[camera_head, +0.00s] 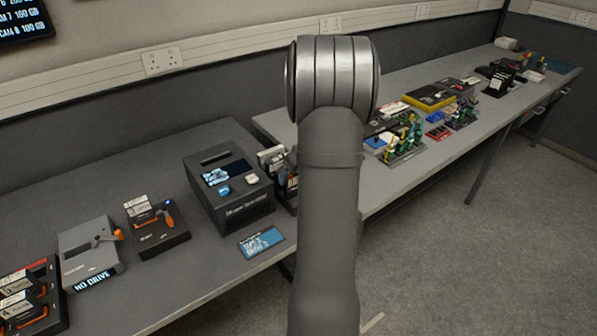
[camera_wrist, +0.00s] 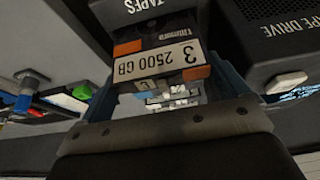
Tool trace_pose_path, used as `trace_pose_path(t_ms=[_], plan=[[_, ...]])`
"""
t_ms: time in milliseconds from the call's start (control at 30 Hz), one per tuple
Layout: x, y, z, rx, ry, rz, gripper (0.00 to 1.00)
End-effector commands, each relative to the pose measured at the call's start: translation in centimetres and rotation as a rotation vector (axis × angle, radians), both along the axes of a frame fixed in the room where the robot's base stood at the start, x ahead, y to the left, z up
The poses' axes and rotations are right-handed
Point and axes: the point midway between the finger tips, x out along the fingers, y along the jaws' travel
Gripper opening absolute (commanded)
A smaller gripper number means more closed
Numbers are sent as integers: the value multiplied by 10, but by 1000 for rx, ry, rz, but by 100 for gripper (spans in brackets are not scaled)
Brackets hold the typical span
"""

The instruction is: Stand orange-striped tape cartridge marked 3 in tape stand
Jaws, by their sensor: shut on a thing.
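The orange-striped tape cartridge marked 3 (camera_wrist: 165,68) shows its white "2500 GB" label in the wrist view. My gripper (camera_wrist: 166,78) is shut on it, with a finger at each side. The tape stand (camera_wrist: 150,8), lettered "TAPES", is at the top of the wrist view, right against the cartridge in the picture. I cannot tell whether the cartridge touches or sits in it. In the head view my arm hides the gripper, the held cartridge and most of the stand. White-labelled cartridges (camera_head: 271,156) show just left of the arm.
A tape drive (camera_head: 228,175) stands close beside the stand; it fills the right of the wrist view (camera_wrist: 270,45). A blue card (camera_head: 261,242) lies in front of it. More drives and a cartridge rack (camera_head: 50,310) stand at left. The right bench holds several coloured items.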

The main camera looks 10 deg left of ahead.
Motion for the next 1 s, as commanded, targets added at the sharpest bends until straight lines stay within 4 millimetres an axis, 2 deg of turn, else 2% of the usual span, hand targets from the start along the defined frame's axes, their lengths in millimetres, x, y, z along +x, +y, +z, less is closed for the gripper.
trace_pose_path(t_ms=[567, 933, 967, 1000], plan=[[0, 0, -11, 0, 0, -1, 43], [0, 0, -12, 0, 0, 0, 43], [0, 0, -12, 0, 0, 0, 94], [0, 0, -12, 1, -1, 0, 100]])
